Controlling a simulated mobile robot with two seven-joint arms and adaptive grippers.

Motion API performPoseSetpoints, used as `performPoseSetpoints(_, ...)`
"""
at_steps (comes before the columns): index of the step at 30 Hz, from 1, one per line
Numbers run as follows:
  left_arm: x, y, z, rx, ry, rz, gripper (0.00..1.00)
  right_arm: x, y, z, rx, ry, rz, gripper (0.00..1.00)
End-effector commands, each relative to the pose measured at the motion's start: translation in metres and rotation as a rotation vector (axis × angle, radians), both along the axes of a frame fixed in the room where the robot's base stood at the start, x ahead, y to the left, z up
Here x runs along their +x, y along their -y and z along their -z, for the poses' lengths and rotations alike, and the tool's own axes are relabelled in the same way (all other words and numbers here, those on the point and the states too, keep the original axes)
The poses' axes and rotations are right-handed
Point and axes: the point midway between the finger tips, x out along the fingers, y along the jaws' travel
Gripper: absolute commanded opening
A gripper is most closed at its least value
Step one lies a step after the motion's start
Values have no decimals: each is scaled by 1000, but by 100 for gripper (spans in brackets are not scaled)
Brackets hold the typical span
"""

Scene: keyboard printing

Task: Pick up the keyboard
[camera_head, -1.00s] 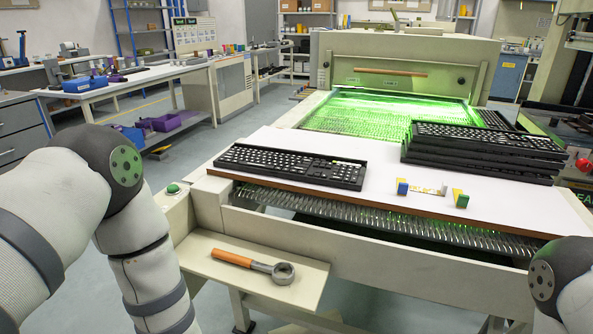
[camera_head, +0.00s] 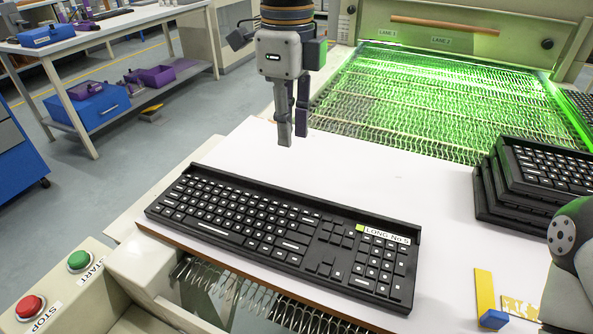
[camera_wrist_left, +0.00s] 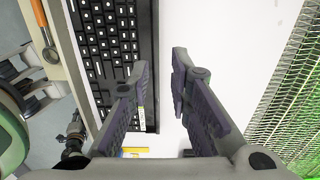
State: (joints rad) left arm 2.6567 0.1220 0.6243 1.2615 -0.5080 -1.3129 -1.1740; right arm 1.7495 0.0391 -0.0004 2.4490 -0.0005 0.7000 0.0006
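A black keyboard (camera_head: 285,238) with a yellow-green tag and a label reading "LONG No 5" lies flat on the white board (camera_head: 400,190). My left gripper (camera_head: 294,136) hangs fingers down above the board, beyond the keyboard's back edge, empty and apart from it. In the left wrist view its two fingers (camera_wrist_left: 160,66) are spread, with white board showing between the tips. The keyboard (camera_wrist_left: 112,40) runs along the left side there, partly covered by one finger. My right arm shows at the lower right of the head view; its gripper is out of frame.
A stack of black keyboards (camera_head: 535,180) stands at the right. A green-lit mesh conveyor (camera_head: 420,105) lies behind the board. Red (camera_head: 30,306) and green (camera_head: 79,261) buttons are at lower left.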

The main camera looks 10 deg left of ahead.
Motion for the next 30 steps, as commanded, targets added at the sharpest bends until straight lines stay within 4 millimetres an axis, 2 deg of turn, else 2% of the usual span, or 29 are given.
performPoseSetpoints(2,0,0,3,0,-1,1,18,-1,0,0,0,-2,0,29)
performPoseSetpoints(9,-1,0,54,0,-3,0,18,0,0,-1,0,0,0,29)
performPoseSetpoints(14,-2,1,75,1,-2,0,18,0,0,-1,0,2,0,29)
performPoseSetpoints(21,-2,5,116,1,0,-1,18,2,0,-2,0,7,0,29)
performPoseSetpoints(28,-1,5,120,0,2,-1,18,2,0,-2,0,7,0,29)
performPoseSetpoints(29,-1,5,120,0,2,-1,16,2,0,-2,0,7,0,29)
performPoseSetpoints(30,-1,5,120,0,2,-1,7,2,0,-2,0,7,0,29)
